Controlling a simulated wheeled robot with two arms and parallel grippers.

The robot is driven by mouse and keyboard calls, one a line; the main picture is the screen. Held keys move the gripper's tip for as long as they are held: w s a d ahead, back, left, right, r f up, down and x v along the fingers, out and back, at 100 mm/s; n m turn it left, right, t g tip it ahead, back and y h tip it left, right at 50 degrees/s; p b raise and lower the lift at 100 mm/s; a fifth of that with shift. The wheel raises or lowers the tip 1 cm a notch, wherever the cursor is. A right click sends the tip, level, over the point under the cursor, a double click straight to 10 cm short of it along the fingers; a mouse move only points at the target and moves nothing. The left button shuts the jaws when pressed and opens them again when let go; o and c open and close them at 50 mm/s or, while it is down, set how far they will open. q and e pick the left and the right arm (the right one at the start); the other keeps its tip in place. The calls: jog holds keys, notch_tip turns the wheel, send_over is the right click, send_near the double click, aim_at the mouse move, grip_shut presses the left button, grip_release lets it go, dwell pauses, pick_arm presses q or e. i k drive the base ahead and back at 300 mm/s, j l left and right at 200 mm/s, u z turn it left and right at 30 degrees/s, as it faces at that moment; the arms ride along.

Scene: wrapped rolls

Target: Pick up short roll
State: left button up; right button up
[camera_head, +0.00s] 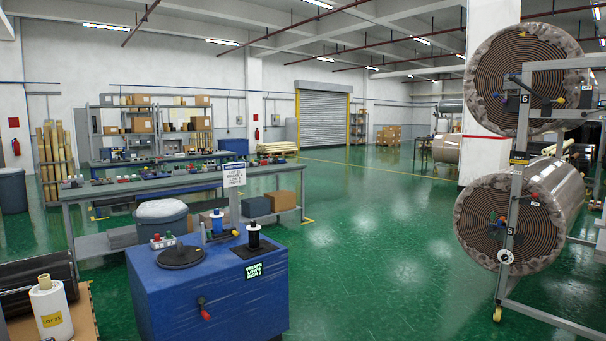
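Two large wrapped rolls show end-on on a grey metal rack (512,225) at the right. A small white roll (48,292) with a yellow label stands upright on a brown surface at the lower left. I cannot tell for sure which of these is the short roll. Neither of my grippers is in view.
A blue cabinet (225,292) with a black disc and spools on top stands in front. Behind it is a long workbench (118,187) with a grey bin (162,220). The green floor (390,260) between cabinet and rack is clear.

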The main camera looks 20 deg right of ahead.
aim_at(48, 298)
jog(key=z, duration=0.15)
jog(key=i+j+u, duration=0.3)
jog(key=j, duration=0.6)
jog(key=i+j+u, duration=0.3)
jog(key=i+j, duration=0.3)
jog(key=j, duration=0.15)
jog(key=i+j+u, duration=0.35)
jog(key=i+j, duration=0.2)
jog(key=j, duration=0.15)
